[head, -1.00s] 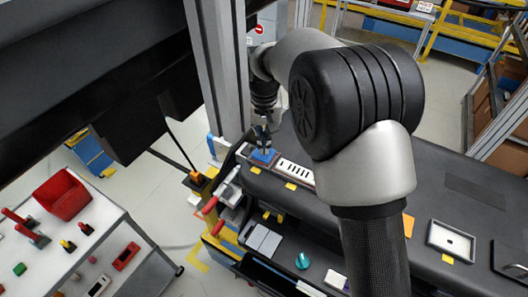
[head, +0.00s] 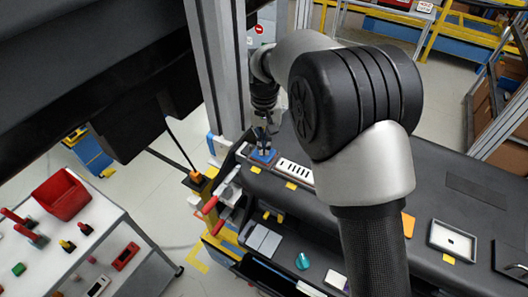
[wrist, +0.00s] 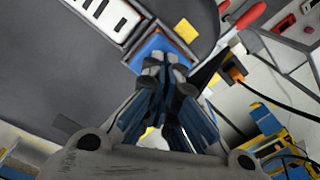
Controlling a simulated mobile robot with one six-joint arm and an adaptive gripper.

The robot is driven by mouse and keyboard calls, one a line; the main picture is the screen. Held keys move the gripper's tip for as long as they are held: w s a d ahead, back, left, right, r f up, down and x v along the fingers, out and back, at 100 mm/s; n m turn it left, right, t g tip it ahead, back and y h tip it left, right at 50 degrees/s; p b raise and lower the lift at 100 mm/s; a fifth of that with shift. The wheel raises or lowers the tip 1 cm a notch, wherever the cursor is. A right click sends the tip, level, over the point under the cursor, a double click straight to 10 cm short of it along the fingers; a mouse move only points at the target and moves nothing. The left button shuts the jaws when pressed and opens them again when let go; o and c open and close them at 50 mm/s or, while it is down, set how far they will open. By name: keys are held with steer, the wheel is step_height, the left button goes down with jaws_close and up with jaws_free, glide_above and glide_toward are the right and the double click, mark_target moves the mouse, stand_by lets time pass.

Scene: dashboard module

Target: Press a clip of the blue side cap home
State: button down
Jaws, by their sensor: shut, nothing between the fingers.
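The blue side cap (head: 263,155) sits at the left end of the dashboard module, beside the white slotted panel. It also shows in the wrist view (wrist: 152,46), just beyond my fingertips. My gripper (head: 263,144) is shut and empty, pointing down over the cap. In the wrist view its closed fingertips (wrist: 163,62) overlap the cap's near edge and hide part of it. I cannot tell whether they touch the cap. The clips of the cap cannot be made out.
The white slotted panel (head: 295,171) lies right of the cap. Red-handled clamps (head: 210,205) stand at the dashboard's left end. A side table with a red bin (head: 61,195) is at lower left. A grey column rises behind the cap.

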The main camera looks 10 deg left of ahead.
steer(key=shift+f+b, duration=0.3)
steer(key=shift+f, duration=0.35)
steer(key=shift+s+f, duration=0.15)
steer(key=shift+f, duration=0.25)
stand_by(1.0)
steer(key=shift+r, duration=0.1)
stand_by(0.4)
steer(key=shift+r+p, duration=0.35)
steer(key=shift+r, duration=0.05)
step_height(320, 180, up, 7)
steer(key=p, duration=0.5)
steer(key=shift+r, duration=0.15)
